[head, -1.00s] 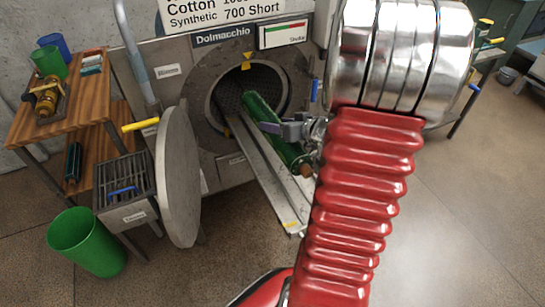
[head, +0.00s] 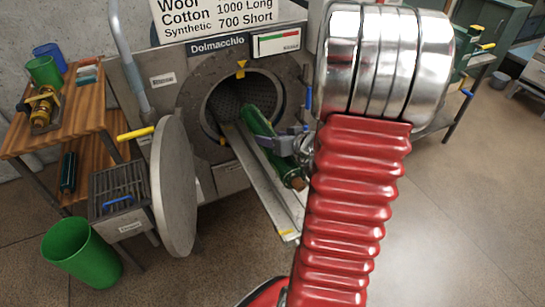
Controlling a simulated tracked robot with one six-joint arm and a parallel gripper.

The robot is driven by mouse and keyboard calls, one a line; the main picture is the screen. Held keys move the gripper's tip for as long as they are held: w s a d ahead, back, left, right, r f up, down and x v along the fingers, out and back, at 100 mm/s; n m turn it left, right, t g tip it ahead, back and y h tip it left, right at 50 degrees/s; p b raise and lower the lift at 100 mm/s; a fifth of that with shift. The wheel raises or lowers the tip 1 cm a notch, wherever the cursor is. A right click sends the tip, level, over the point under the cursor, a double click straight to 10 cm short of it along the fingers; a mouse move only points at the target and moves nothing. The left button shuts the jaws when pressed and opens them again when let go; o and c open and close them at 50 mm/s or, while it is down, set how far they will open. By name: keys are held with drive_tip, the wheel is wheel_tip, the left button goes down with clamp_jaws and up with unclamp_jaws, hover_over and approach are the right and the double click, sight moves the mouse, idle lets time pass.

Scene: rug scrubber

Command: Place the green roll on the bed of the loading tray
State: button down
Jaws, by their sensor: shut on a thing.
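The green roll (head: 264,129) lies lengthwise over the loading tray, its far end near the mouth of the drum and its near end, with a brown tip, toward me. The loading tray (head: 259,178) is a long pale metal channel that slopes from the drum opening out to the front. My gripper (head: 277,141) reaches in from the right and is shut on the roll near its middle. I cannot tell whether the roll touches the tray bed. My red arm hides part of the tray's right side.
The drum opening (head: 213,115) stands behind the tray, with its round grey door (head: 174,190) swung open to the left. A green bin (head: 82,252) stands on the floor at left. A wooden shelf (head: 85,100) holds cups and a brass part. Floor in front is clear.

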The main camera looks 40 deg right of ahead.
sight(295, 162)
drive_tip(key=shift+f, duration=1.6)
drive_tip(key=shift+d+f, duration=0.1)
drive_tip(key=shift+f, duration=2)
drive_tip(key=shift+f, duration=0.2)
drive_tip(key=c, duration=0.6)
unclamp_jaws()
drive_tip(key=shift+c, duration=0.2)
drive_tip(key=shift+r, duration=0.15)
drive_tip(key=v, duration=1.2)
